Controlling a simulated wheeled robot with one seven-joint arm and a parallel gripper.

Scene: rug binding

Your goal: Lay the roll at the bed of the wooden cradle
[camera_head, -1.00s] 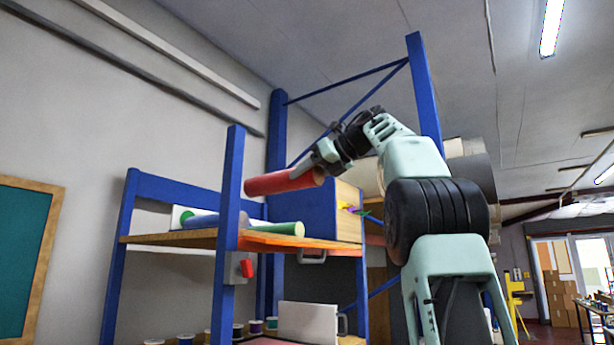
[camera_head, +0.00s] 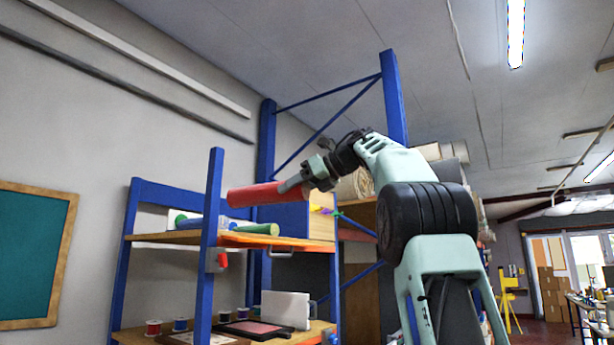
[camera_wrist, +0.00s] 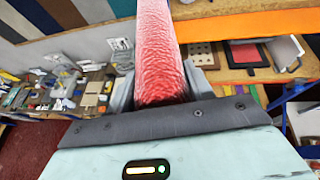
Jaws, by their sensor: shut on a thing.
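My gripper (camera_head: 292,185) is shut on a red roll (camera_head: 255,194) and holds it up near the height of the shelf's blue posts. The roll lies roughly level in the head view, its left end reaching toward the front post. In the wrist view the red roll (camera_wrist: 161,45) stretches away between the two fingers, which press on its sides. No wooden cradle can be clearly made out in these frames.
A wooden shelf (camera_head: 180,238) below the roll bears a green roll (camera_head: 256,229) and other rolls. A blue post (camera_head: 208,260) stands in front. A box with a wooden face (camera_head: 321,223) stands behind the roll. Thread spools (camera_head: 153,327) and a white box (camera_head: 287,309) sit on the lower shelf.

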